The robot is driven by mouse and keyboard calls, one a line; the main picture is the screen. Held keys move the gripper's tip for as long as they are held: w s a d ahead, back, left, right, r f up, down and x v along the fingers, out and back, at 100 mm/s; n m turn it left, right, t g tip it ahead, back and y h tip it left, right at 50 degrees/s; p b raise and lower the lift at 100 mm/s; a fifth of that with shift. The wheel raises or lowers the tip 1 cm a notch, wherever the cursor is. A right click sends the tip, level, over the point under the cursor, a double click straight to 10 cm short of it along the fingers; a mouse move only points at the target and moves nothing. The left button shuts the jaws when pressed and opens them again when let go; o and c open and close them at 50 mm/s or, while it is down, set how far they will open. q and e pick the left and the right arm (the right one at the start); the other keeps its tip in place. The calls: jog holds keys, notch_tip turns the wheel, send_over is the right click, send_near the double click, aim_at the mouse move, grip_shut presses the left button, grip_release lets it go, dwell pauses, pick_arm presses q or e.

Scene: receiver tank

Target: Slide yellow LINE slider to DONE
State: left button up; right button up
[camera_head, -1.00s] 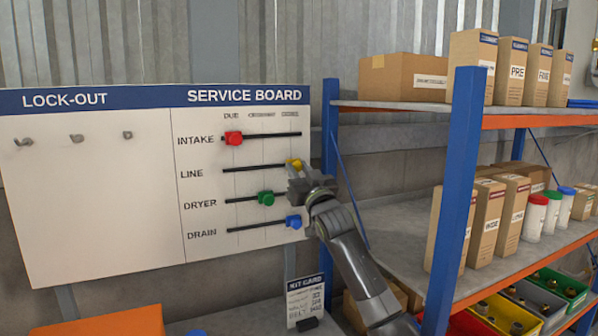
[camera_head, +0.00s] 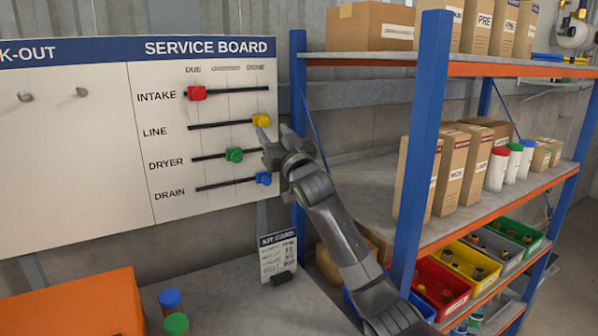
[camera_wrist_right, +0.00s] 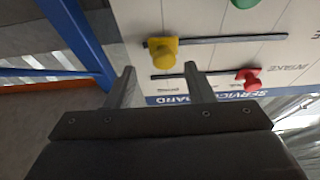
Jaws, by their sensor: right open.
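The yellow LINE slider (camera_head: 261,120) sits at the right end of its dark rail (camera_head: 220,125), under the rightmost column heading of the service board. It also shows in the right wrist view (camera_wrist_right: 162,52), at the end of its rail and just beyond the fingertips. My right gripper (camera_head: 268,146) is open, just below the yellow slider in the head view. In the right wrist view its two fingers (camera_wrist_right: 160,78) are spread with nothing between them, and the knob is apart from them. My left gripper is not in view.
The red INTAKE slider (camera_head: 196,93) is at the left of its rail. The green DRYER slider (camera_head: 234,154) is mid-rail, and the blue DRAIN slider (camera_head: 263,178) is at the right end. A blue shelf post (camera_head: 298,130) stands close right of the board.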

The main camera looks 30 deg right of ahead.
jog(key=b+v, duration=0.3)
jog(key=v, duration=1)
jog(key=shift+s+f+b, duration=0.15)
jog(key=shift+s+b, duration=0.2)
jog(key=shift+b, duration=0.05)
jog(key=shift+d, duration=0.1)
